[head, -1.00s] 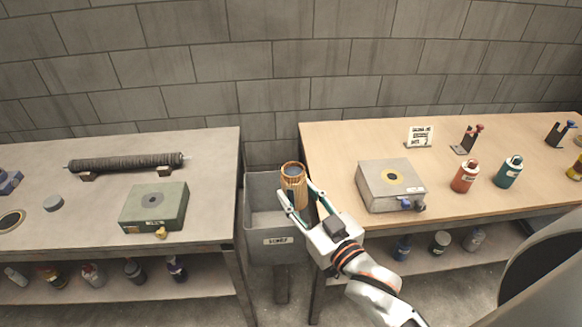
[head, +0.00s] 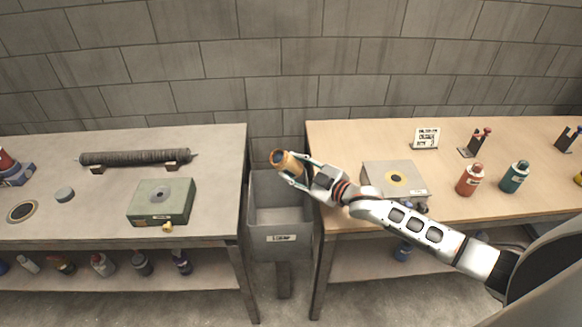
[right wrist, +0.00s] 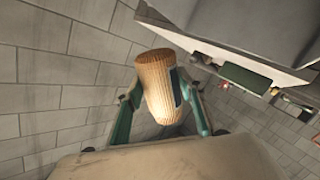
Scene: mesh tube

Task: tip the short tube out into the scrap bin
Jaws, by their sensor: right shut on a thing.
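The short tube (head: 289,164) is tan with ribbed sides and a dark open end. My right gripper (head: 296,170) is shut on it and holds it over the back part of the scrap bin (head: 282,241). The tube is tilted, with its dark end toward the left. In the right wrist view the tube (right wrist: 157,85) sits between the two teal fingers. The grey bin stands on a post between the two tables; the part of its inside that I see looks bare. What the tube holds is hidden. My left gripper is out of view.
The left grey table (head: 95,215) carries a long dark mesh roll (head: 135,158) on supports and a green box (head: 162,202). The right wooden table (head: 350,140) carries a grey box (head: 397,180), a red bottle (head: 470,180) and a teal bottle (head: 514,177). A wall stands behind.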

